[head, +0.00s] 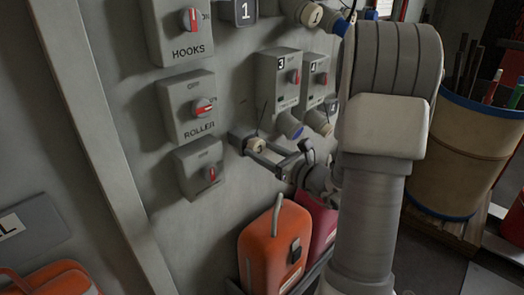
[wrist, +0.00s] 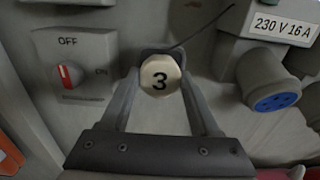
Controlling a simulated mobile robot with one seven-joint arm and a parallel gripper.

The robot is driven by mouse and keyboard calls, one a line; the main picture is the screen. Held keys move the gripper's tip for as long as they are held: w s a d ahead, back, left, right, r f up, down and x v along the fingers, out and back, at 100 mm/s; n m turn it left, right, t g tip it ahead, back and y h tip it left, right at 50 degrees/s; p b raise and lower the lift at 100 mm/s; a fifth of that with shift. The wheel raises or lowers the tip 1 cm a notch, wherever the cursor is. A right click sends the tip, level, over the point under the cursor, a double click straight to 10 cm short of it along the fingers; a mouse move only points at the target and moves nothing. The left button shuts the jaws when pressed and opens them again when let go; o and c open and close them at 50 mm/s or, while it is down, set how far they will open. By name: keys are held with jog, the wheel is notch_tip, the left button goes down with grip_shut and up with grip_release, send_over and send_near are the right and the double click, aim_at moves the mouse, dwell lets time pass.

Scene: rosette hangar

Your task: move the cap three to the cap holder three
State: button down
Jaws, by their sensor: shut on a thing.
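Cap three (wrist: 160,75) is a pale, many-sided cap with a black 3 on its face. In the wrist view my gripper (wrist: 160,88) is shut on it, one finger on each side. In the head view cap three (head: 259,146) is close to the grey wall, below the box marked 3. A dark grey mount, likely cap holder three (wrist: 148,51), shows behind the cap's upper edge, mostly hidden. I cannot tell whether the cap sits on it or is just in front. A thin dark cord runs up and right from the cap.
A blue-faced socket (wrist: 272,93) under a 230 V 16 A label is right of the cap. A rotary switch (wrist: 70,76) is to the left. In the head view, an orange canister (head: 272,250) and a pink one (head: 318,226) stand below my gripper.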

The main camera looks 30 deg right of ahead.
jog(key=shift+w+a, duration=0.2)
jog(key=shift+w, duration=0.35)
dwell(0.4)
jog(key=shift+c, duration=0.2)
grip_release()
